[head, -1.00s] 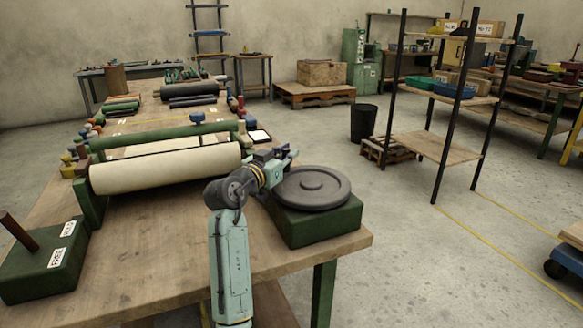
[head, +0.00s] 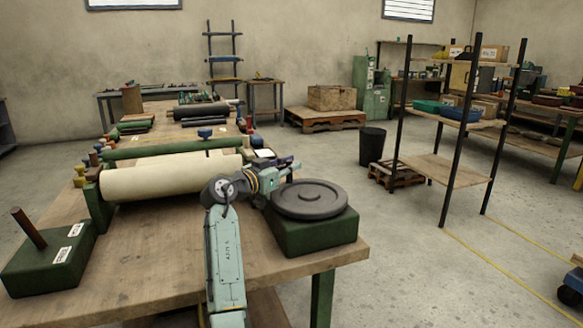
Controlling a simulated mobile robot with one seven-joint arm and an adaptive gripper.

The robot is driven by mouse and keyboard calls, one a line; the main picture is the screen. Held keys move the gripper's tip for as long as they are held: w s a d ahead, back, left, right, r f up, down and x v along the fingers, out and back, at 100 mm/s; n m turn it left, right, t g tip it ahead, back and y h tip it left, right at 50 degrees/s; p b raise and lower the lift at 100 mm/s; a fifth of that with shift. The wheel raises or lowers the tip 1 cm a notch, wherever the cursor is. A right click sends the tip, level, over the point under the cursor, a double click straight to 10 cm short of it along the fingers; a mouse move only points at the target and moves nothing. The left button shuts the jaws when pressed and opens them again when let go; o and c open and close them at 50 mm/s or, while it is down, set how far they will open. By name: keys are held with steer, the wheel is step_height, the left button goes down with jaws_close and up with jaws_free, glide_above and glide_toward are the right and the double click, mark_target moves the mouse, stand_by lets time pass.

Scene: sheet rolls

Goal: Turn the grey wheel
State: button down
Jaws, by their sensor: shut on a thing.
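The grey wheel (head: 309,200) is a thick flat disc with a raised centre. It lies level on a dark green block (head: 316,235) at the right front corner of the wooden table. My gripper (head: 287,170) is at the wheel's far left edge and is shut on it. The fingertips are small here, and I cannot see exactly which part of the rim they hold. My forearm comes up from the front edge of the table, left of the wheel.
A cream roll (head: 170,177) in a green frame lies left of my wrist. A green block with a brown handle (head: 50,262) stands at the table's left front. A shelf rack (head: 450,172) and a black bin (head: 372,145) stand on the floor to the right, with clear floor before them.

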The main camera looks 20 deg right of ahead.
steer(key=shift+d+f, duration=0.1)
steer(key=c, duration=1.5)
jaws_free()
steer(key=shift+c, duration=0.2)
steer(key=v, duration=1.2)
steer(key=shift+c, duration=0.5)
